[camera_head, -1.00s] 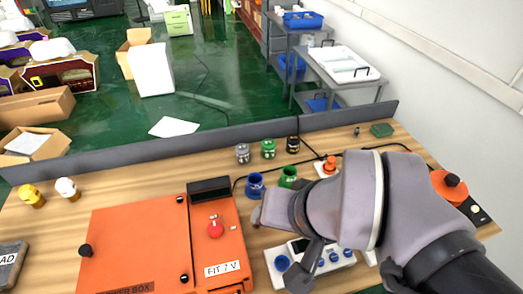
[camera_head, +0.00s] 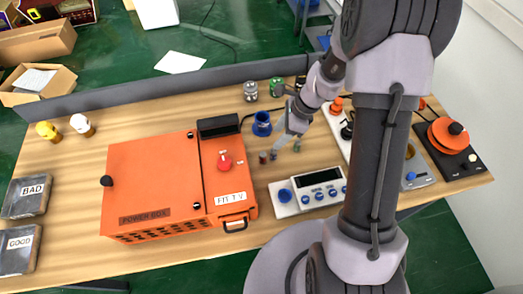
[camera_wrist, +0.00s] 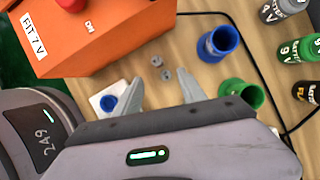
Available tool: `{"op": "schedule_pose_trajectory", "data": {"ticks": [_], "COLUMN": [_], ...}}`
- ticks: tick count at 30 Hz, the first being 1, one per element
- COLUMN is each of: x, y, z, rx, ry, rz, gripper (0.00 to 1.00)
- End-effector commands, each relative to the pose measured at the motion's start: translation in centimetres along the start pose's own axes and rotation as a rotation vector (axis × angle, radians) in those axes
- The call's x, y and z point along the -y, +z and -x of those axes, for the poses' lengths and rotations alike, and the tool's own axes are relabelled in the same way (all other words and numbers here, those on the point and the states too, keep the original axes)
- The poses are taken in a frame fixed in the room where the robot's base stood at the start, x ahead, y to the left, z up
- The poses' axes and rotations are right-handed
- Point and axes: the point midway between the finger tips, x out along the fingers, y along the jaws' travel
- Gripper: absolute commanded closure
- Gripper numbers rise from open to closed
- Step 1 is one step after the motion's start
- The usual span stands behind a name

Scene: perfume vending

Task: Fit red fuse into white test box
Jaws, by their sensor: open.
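The white test box (camera_head: 310,191) lies on the table in the head view, with a dark display and blue knobs. Its corner with a blue knob (camera_wrist: 108,104) shows at lower left in the wrist view. Several small cylinders stand left of it in the head view; one looks dull reddish (camera_head: 262,157), probably the red fuse, and one dark bluish (camera_head: 273,155). Two grey-looking ones (camera_wrist: 156,61) show in the wrist view, their colours unclear. My gripper (camera_wrist: 158,80) is open and empty, its fingertips either side of the space just below these two, apart from them.
The orange power box (camera_head: 155,185) stands left of the cylinders. A blue cup (camera_head: 262,124), a green cup (camera_wrist: 240,94) and several batteries (camera_head: 250,92) are beyond. Trays marked BAD (camera_head: 30,194) and GOOD (camera_head: 20,248) lie at far left, with bare table between.

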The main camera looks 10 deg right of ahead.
Motion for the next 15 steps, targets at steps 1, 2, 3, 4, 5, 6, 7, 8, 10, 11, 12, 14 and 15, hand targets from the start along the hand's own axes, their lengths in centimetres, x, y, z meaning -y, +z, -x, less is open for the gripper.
{"op": "schedule_pose_trajectory", "data": {"ticks": [1, 2, 3, 4, 5, 6, 7, 8, 10, 11, 12, 14, 15], "x": [-0.1, -0.1, -0.1, -0.1, -0.1, -0.1, -0.1, -0.1, -0.1, -0.2, -0.4, -0.8, -1.0], "y": [-0.1, -0.2, -0.2, -0.1, -0.1, -0.1, -0.1, -0.1, 0.0, 0.0, 0.0, -0.1, 0.0], "z": [-2.1, -3.0, -4.1, -4.8, -5.5, -6.2, -6.6, -6.9, -7.5, -8.0, -8.8, -10.2, -11.0], "rx": [0.000, -0.001, 0.000, -0.001, -0.001, 0.000, 0.000, -0.001, -0.001, 0.000, -0.001, -0.001, -0.001], "ry": [0.005, 0.004, 0.004, 0.003, 0.003, 0.003, 0.002, 0.001, 0.001, 0.001, 0.002, 0.003, 0.003], "rz": [0.002, 0.002, 0.002, 0.004, 0.003, 0.003, 0.003, 0.003, 0.005, 0.005, 0.005, 0.005, 0.005], "gripper": [0.52, 0.52, 0.52, 0.52, 0.52, 0.52, 0.52, 0.52, 0.52, 0.52, 0.52, 0.52, 0.52]}}
